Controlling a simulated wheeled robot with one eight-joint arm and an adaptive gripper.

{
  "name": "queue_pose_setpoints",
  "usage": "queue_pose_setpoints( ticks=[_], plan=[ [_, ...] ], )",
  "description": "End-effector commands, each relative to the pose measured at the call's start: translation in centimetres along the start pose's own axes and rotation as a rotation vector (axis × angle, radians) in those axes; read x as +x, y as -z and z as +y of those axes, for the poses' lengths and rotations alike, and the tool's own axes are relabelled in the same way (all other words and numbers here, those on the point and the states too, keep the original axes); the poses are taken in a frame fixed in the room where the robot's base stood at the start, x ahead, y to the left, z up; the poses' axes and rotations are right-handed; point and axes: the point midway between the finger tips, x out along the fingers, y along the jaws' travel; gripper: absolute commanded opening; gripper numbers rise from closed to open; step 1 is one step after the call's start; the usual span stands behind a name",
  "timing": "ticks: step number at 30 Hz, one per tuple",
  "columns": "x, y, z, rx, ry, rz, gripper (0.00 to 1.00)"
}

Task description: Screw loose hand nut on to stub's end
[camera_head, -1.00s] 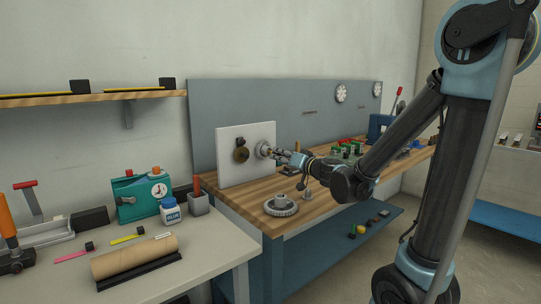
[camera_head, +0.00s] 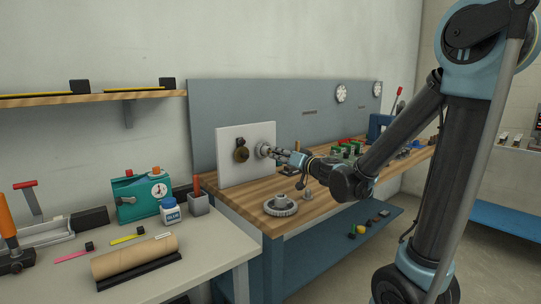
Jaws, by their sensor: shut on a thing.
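A white upright panel (camera_head: 228,167) stands on the left end of the wooden workbench. The stub itself is hidden, and I cannot tell how far the nut is threaded.
A grey toothed wheel (camera_head: 281,206) lies on the bench's front left, below my wrist. A small metal post (camera_head: 306,190) stands right of it. Green and red parts (camera_head: 347,149) and a blue machine (camera_head: 379,125) are farther back.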

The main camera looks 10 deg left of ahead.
Motion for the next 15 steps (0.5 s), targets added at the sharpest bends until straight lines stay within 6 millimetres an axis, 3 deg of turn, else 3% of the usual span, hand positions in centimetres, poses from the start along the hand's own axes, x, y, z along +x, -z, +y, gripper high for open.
queue_pose_setpoints(
  ticks=[15],
  plan=[
    [1.08, 0.0, 0.0, 0.0, 0.0, 0.0, 0.02]
  ],
)
